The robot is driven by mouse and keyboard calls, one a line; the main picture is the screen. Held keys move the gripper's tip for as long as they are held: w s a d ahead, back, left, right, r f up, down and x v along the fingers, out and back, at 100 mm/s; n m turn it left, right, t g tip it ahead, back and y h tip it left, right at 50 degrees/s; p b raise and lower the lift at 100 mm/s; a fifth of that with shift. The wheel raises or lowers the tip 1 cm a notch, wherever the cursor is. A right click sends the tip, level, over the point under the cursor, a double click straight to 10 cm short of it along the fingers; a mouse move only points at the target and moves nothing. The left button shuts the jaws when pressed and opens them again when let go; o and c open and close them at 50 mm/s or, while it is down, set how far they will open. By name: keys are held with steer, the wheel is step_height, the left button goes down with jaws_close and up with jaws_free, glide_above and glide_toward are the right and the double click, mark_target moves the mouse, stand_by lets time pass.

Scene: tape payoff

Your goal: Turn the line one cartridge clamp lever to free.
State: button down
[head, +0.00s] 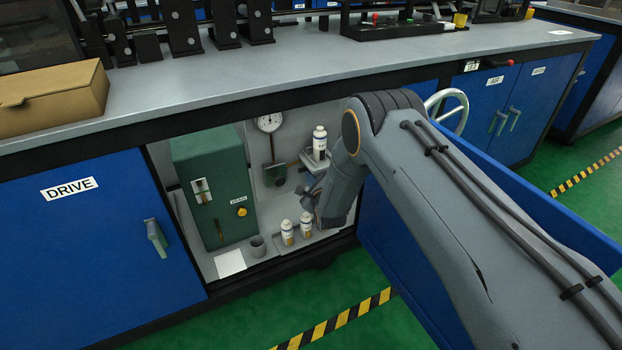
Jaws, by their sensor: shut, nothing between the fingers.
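My gripper (309,192) is inside the open cabinet bay, partly hidden by my own arm. It is shut and looks empty. It is just below a small grey bracket (309,160) that carries a white bottle-like cartridge (320,143) with a dark band, standing upright. I cannot make out the clamp lever: it is too small to tell or hidden behind my gripper and wrist. Whether my fingers touch anything there I cannot tell.
Two white bottles (287,233) stand on the bay floor below my gripper. A green box (214,185) with a yellow knob (242,212) is to the left. A round gauge (269,122) hangs behind. The open blue door (385,235) is under my arm.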

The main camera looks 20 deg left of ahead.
steer(key=shift+a+r, duration=0.3)
steer(key=shift+r, duration=0.2)
stand_by(0.3)
steer(key=shift+f, duration=0.1)
step_height(320, 180, down, 5)
steer(key=b, duration=0.3)
steer(key=s+d+r+p, duration=0.3)
steer(key=s+d+r, duration=0.1)
steer(key=s+d, duration=0.3)
steer(key=s+d+r+n+g+h, duration=0.25)
steer(key=d+r+n, duration=0.3)
steer(key=r, duration=0.45)
steer(key=s+d+r+n+g+h, duration=0.25)
steer(key=d+r+n, duration=0.3)
steer(key=r, duration=0.45)
steer(key=s+d+r+n+g+h, duration=0.1)
steer(key=s+d+r+n+g, duration=0.3)
steer(key=s+d, duration=0.5)
steer(key=s+d+r+n+g+h, duration=0.1)
steer(key=s+d+r+n, duration=0.35)
steer(key=s, duration=0.95)
steer(key=s+d+r+n+g, duration=0.35)
steer(key=s+d+r, duration=0.25)
steer(key=s, duration=0.5)
steer(key=d+r+m+h+p, duration=0.1)
steer(key=d+r+p, duration=0.9)
steer(key=p, duration=1)
steer(key=shift+r+m+t, duration=0.25)
steer(key=shift+m+t, duration=0.1)
steer(key=shift+m, duration=0.45)
